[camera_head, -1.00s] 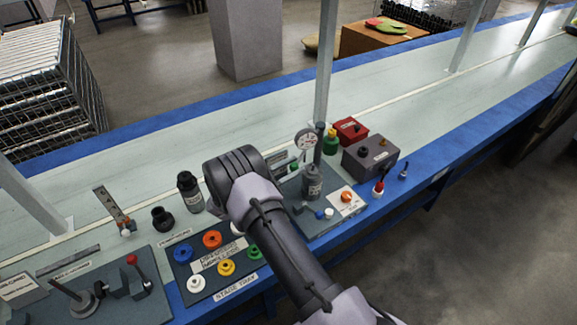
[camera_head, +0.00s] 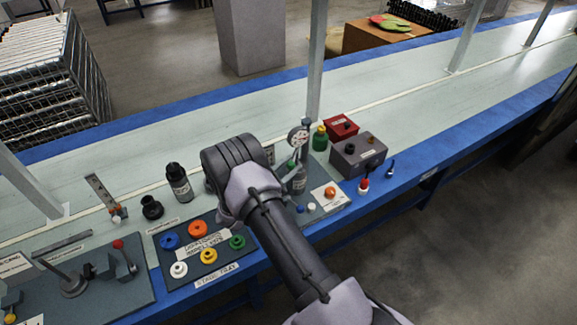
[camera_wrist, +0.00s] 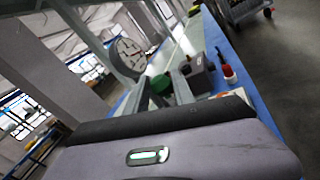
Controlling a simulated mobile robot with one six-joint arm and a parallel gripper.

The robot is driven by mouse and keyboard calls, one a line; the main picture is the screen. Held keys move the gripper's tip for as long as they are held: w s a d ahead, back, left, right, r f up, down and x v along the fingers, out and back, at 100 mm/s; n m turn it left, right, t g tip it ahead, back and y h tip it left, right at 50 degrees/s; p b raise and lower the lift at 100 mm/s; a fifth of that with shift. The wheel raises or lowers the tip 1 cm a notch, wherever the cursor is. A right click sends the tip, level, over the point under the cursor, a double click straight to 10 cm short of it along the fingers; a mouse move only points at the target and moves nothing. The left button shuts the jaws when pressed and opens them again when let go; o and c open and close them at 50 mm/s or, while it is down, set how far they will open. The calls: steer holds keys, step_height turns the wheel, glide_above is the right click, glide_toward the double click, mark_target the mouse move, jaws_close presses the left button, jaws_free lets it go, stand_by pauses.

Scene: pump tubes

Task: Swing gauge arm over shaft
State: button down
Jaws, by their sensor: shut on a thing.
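The white round gauge dial (camera_head: 298,139) stands beside a dark upright post (camera_head: 307,130) on a dark board, and the dial also shows close in the wrist view (camera_wrist: 128,56). In the wrist view my gripper (camera_wrist: 158,94) shows its dark fingers on both sides of a green knob (camera_wrist: 160,84), and it appears shut on it. In the head view my wrist hides the gripper and most of the gauge arm. A grey bottle-shaped part (camera_head: 298,183), possibly the shaft piece, stands below the post, partly hidden by my wrist. I cannot tell how the gauge arm lies over it.
A grey box (camera_head: 358,154), a red box (camera_head: 341,127) and a green bottle (camera_head: 320,138) stand close right of the gauge. The belt behind is clear.

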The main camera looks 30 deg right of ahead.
steer(key=c, duration=1.4)
jaws_free()
steer(key=shift+s+d+r, duration=0.1)
steer(key=shift+d+r, duration=0.05)
steer(key=shift+d, duration=0.1)
steer(key=shift+o, duration=1.3)
steer(key=shift+s+d, duration=0.15)
steer(key=shift+d, duration=0.2)
steer(key=shift+a, duration=0.1)
steer(key=shift+a, duration=0.1)
steer(key=shift+a, duration=0.2)
steer(key=p+v, duration=0.3)
steer(key=v, duration=1.4)
